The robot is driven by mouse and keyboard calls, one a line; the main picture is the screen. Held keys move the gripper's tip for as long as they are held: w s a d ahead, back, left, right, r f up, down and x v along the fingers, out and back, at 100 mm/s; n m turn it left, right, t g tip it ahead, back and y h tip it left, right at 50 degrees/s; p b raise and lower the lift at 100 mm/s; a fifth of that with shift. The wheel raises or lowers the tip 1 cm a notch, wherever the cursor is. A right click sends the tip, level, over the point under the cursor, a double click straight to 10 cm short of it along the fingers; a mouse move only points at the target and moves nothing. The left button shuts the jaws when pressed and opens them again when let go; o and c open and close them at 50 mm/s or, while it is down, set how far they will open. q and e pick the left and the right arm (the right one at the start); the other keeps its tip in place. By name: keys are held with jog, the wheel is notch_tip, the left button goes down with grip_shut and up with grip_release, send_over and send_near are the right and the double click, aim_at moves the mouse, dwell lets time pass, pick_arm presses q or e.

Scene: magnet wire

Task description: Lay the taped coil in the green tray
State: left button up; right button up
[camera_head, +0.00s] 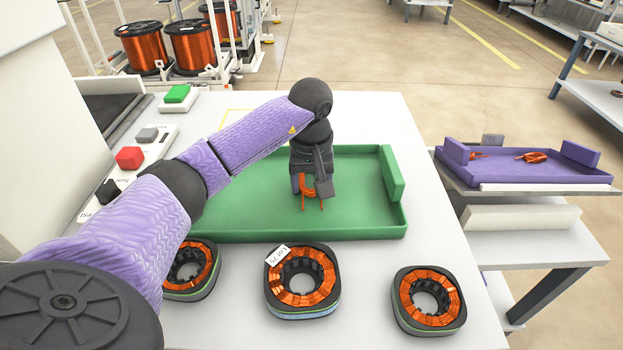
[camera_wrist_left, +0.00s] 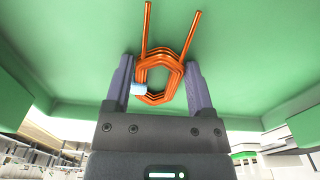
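The taped coil is a small orange copper coil (camera_head: 308,191) with two straight wire ends. It also shows in the wrist view (camera_wrist_left: 160,72), with a pale tape band on its left side. My left gripper (camera_head: 310,188) is over the middle of the green tray (camera_head: 300,229). In the wrist view its two fingers (camera_wrist_left: 160,85) flank the coil closely and appear shut on it. The coil is at or just above the tray floor; I cannot tell whether it touches. My right gripper is not in view.
Several dark ring stators with copper windings stand along the near edge, including a tagged one (camera_head: 300,308) and one at right (camera_head: 428,327). A purple tray (camera_head: 520,177) with orange coils is at right. A control panel with a red button (camera_head: 129,158) is at left.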

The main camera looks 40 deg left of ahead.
aim_at(311, 187)
pick_arm(q)
jog(key=o, duration=0.4)
jog(key=r+p, duration=0.1)
jog(key=r, duration=0.3)
jog(key=r+p, duration=0.2)
jog(key=r, duration=0.2)
jog(key=r+p, duration=0.2)
jog(key=r, duration=0.2)
jog(key=shift+s+d+r, duration=0.15)
jog(key=shift+s, duration=0.1)
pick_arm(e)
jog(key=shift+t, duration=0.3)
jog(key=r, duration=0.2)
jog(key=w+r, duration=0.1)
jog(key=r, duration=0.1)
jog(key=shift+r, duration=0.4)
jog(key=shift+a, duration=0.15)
